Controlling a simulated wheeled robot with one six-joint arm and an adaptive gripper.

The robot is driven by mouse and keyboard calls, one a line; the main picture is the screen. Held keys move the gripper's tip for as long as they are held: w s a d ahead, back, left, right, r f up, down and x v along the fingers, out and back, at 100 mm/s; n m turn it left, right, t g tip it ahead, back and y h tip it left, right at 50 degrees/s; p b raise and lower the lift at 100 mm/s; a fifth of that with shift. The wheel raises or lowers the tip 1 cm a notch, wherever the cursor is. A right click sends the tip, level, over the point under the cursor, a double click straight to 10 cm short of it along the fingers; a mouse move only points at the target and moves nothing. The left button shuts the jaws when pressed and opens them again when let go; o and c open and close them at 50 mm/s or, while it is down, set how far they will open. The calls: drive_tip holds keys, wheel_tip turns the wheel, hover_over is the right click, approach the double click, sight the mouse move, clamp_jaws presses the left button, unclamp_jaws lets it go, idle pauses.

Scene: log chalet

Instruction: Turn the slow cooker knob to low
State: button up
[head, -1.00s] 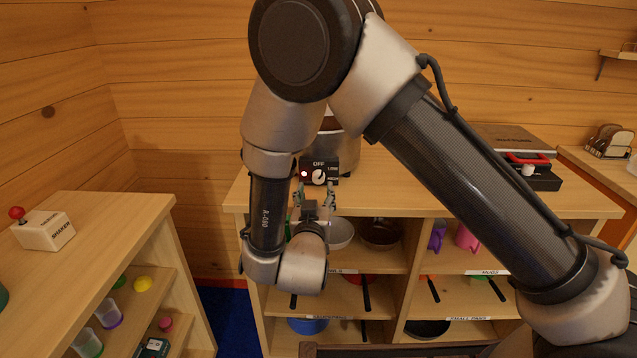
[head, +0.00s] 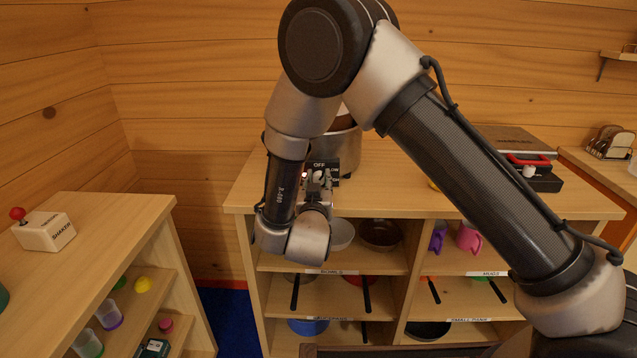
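The slow cooker (head: 347,150) stands on the wooden counter, a metal pot mostly hidden behind my arm. Its black control panel (head: 334,166) faces me, with "OFF" legible at the top and a small red light at the left. The white knob (head: 319,174) is on the panel, largely covered by my gripper, so its pointer cannot be read. My gripper (head: 319,179) is right in front of the knob, with its fingers at or around it. I cannot tell whether the fingers are closed on it.
Shelves under the counter (head: 560,204) hold bowls (head: 381,232), mugs (head: 468,236) and pans. A black appliance with a red handle (head: 528,166) is on the counter's right. A shaker box (head: 44,231) with a red-topped lever sits on the left cabinet. The counter's middle is mostly clear.

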drive_tip(key=shift+c, duration=0.5)
drive_tip(key=m, duration=0.5)
drive_tip(key=o, duration=1)
drive_tip(key=s, duration=1.2)
drive_tip(key=shift+a+r, duration=0.15)
drive_tip(key=shift+a, duration=0.3)
